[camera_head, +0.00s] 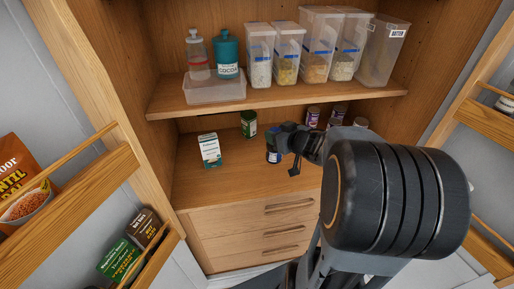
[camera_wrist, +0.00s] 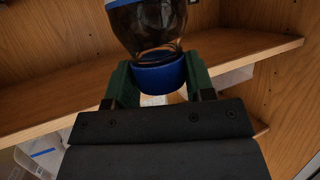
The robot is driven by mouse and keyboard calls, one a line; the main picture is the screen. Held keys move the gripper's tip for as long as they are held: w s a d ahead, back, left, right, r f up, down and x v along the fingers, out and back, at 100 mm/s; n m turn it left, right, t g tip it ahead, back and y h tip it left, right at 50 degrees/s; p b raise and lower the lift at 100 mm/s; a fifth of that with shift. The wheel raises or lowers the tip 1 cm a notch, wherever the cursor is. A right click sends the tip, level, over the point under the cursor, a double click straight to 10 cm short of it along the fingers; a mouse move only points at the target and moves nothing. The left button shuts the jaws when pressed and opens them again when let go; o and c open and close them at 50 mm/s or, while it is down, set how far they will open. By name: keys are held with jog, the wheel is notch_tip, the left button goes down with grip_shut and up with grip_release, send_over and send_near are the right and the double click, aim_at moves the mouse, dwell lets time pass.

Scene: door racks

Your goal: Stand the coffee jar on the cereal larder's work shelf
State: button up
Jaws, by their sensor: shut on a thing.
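The coffee jar, a dark glass jar with a blue lid, shows in the wrist view (camera_wrist: 150,22). My gripper (camera_wrist: 160,85) has its green fingers shut on either side of the blue lid. In the head view my gripper (camera_head: 283,140) is over the front part of the larder's work shelf (camera_head: 225,184), and a small part of the jar (camera_head: 273,157) shows below it. The jar is mostly hidden there by my gripper. I cannot tell whether its base touches the shelf.
Several small jars (camera_head: 313,117) stand behind right. An upper shelf (camera_head: 275,98) with containers overhangs the back. The front left of the work shelf is clear.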

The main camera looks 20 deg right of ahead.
jog(key=w+f, duration=1.2)
jog(key=w, duration=0.1)
jog(key=shift+w+d+f+p, duration=0.15)
jog(key=shift+d+f+p, duration=0.15)
jog(key=shift+d+p, duration=0.05)
jog(key=shift+f, duration=0.1)
jog(key=shift+f, duration=0.15)
jog(key=o, duration=1.3)
